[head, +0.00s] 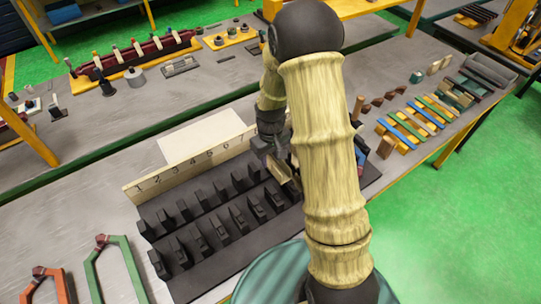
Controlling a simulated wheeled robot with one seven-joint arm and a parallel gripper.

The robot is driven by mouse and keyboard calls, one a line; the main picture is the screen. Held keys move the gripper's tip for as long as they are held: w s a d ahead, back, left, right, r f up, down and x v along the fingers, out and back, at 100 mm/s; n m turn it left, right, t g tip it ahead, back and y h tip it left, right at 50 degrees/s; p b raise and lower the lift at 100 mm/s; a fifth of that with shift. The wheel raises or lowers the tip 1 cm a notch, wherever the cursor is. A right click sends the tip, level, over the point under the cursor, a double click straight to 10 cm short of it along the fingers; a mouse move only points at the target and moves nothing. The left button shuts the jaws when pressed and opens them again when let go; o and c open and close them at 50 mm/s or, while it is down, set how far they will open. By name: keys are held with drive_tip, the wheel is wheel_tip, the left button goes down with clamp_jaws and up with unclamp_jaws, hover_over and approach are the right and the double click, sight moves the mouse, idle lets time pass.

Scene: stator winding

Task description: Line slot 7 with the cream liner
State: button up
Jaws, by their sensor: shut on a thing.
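The dark stator block (215,262) lies on the near table with two rows of black teeth. A cream board (190,171) behind it carries the numbers 1 to 7, left to right. The part of the board right of 7 is hidden by my arm. My gripper (286,168) is over the right part of the block, right of the number 7. It is shut on a small cream piece, which looks like the cream liner (289,188), just above or among the teeth. My arm covers part of this area, so I cannot tell whether the liner touches a slot.
Green (115,268) and orange (55,285) coil frames lie at the front left. Blue, green and yellow strips (412,125) lie right of my arm, with a grey tray (490,72) beyond. A pale sheet (203,135) lies behind the board.

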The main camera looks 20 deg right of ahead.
sight(270, 162)
drive_tip(key=shift+w+f+b, duration=0.15)
drive_tip(key=shift+f+b, duration=1.1)
drive_tip(key=shift+f, duration=0.4)
drive_tip(key=shift+a+f+b, duration=0.1)
drive_tip(key=shift+f+b, duration=0.25)
drive_tip(key=shift+f, duration=0.2)
drive_tip(key=shift+s, duration=0.2)
drive_tip(key=shift+f+b, duration=2.95)
drive_tip(key=shift+f, duration=1.3)
drive_tip(key=o, duration=0.9)
drive_tip(key=shift+c, duration=0.2)
